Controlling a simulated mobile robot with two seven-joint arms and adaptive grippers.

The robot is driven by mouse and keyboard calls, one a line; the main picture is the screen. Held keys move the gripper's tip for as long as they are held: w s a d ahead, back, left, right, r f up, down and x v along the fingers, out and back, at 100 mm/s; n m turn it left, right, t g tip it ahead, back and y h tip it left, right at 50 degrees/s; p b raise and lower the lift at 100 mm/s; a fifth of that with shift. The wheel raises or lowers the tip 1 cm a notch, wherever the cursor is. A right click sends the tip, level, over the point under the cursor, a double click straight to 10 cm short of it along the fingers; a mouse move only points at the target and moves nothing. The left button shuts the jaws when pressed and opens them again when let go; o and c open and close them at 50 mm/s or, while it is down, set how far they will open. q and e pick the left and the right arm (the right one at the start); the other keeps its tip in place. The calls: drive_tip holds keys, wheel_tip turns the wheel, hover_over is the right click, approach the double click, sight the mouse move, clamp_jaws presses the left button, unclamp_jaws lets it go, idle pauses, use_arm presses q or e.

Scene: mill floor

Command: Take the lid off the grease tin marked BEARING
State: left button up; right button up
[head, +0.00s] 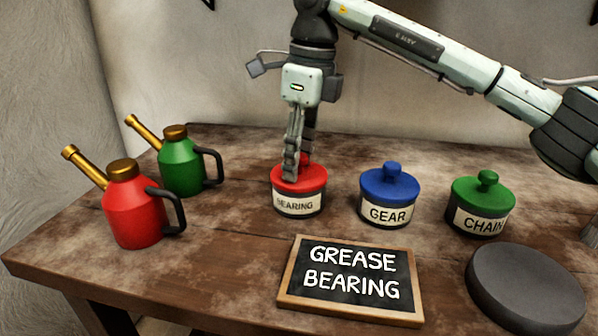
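The grease tin marked BEARING (298,206) stands upright on the wooden bench, with a red lid (314,180) seated on it. My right gripper (300,162) points straight down from above, its fingertips at the lid's red knob. The near finger hides much of the knob, so I cannot tell whether the fingers are closed on it or only beside it. My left gripper is not in view.
A tin marked GEAR (388,212) with a blue lid and a tin marked CHAIN (480,220) with a green lid stand to the right. A sign reading GREASE BEARING (352,311) and a dark round disc (525,285) lie in front. Red (133,210) and green (180,165) oil cans stand left.

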drive_tip(key=shift+f, duration=0.3)
clamp_jaws()
